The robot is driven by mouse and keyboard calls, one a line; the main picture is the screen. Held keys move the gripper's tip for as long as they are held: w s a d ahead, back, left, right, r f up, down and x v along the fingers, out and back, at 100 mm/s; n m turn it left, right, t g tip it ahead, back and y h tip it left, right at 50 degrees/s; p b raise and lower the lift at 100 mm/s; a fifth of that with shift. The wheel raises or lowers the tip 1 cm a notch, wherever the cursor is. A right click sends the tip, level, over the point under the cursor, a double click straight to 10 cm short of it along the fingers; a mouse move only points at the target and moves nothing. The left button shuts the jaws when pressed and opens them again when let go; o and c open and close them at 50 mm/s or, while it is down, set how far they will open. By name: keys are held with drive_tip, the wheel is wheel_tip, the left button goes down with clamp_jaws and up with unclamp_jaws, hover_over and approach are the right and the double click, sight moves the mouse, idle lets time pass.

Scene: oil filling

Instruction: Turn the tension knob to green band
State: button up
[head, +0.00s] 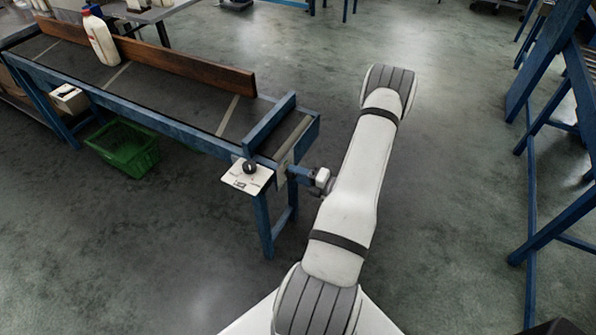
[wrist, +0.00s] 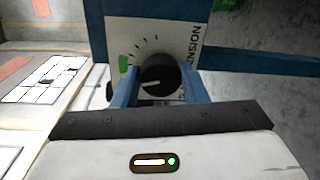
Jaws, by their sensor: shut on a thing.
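The tension knob (wrist: 158,72) is a round black dial with a white pointer line, on a white panel (wrist: 122,30) marked with tick lines and the word TENSION. The pointer points left and slightly down. A green band (wrist: 124,63) lies at the left of the scale, just up and left of the pointer's end. My gripper (wrist: 160,88) is shut on the knob, one blue finger on each side.
The blue-framed conveyor (head: 150,115) runs to the upper left, with a white bottle (head: 101,38) on its belt. Another white panel with a black knob (head: 249,167) sits on its near side. A green crate (head: 124,148) stands on the floor below. Open floor surrounds the conveyor's end.

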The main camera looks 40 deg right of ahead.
drive_tip(key=shift+d+m+p, duration=0.15)
drive_tip(key=shift+m+p, duration=0.2)
drive_tip(key=shift+m, duration=0.65)
drive_tip(key=o, duration=1)
drive_tip(key=shift+c, duration=0.2)
drive_tip(key=v, duration=0.7)
drive_tip(key=shift+s+d+b, duration=0.2)
drive_tip(key=shift+s+b, duration=0.1)
drive_tip(key=shift+s, duration=0.05)
